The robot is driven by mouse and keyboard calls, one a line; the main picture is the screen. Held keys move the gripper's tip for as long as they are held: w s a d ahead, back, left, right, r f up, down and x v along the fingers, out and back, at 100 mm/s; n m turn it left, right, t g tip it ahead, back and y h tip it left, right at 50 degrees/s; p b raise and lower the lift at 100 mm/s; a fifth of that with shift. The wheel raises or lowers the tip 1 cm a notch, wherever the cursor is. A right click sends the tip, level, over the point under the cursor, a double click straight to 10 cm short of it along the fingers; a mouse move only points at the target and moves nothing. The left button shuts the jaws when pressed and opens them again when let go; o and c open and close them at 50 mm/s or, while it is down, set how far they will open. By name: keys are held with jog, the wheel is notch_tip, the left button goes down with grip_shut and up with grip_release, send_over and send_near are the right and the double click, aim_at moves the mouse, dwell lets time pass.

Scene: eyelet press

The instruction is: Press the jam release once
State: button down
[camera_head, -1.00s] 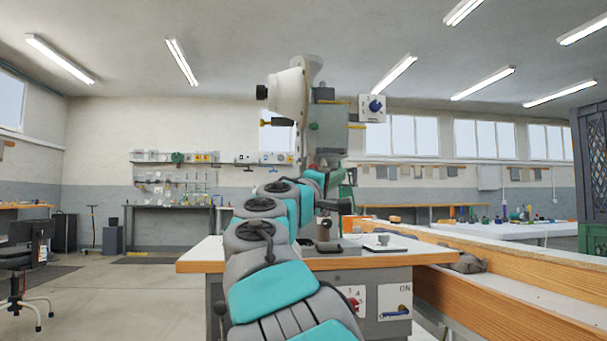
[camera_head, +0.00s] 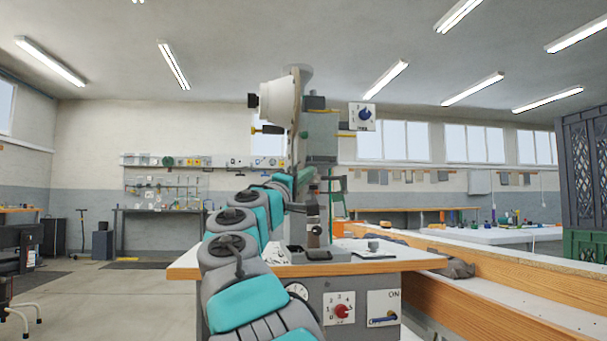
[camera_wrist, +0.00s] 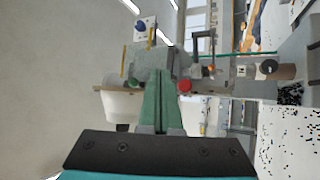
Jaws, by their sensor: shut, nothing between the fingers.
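The eyelet press (camera_head: 318,130) stands on a bench, with its pale round housing at the upper left. In the wrist view, the press body (camera_wrist: 152,58) lies just beyond my gripper (camera_wrist: 161,78). The gripper's green fingers are shut together and empty, pointing at the body. A round red button (camera_wrist: 184,86) shows just right of the fingertips. I cannot tell which control is the jam release; no label for it is readable. In the head view my arm reaches up to the press front, and the fingertips are not clear there. I cannot tell if they touch the press.
A plate with a blue knob (camera_head: 364,115) juts from the press's right side. The bench front carries a red selector (camera_head: 341,311) and an ON switch panel (camera_head: 384,315). A wooden-edged counter runs along the right.

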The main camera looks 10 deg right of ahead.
jog(key=w+p, duration=0.3)
jog(key=w, duration=0.3)
jog(key=shift+w, duration=0.1)
dwell(2.0)
jog(key=shift+w+p, duration=0.4)
jog(key=shift+w+p, duration=0.6)
jog(key=shift+w, duration=0.2)
dwell(0.8)
jog(key=shift+s, duration=0.1)
jog(key=shift+s+b, duration=1.05)
jog(key=shift+s, duration=0.1)
jog(key=shift+s, duration=0.1)
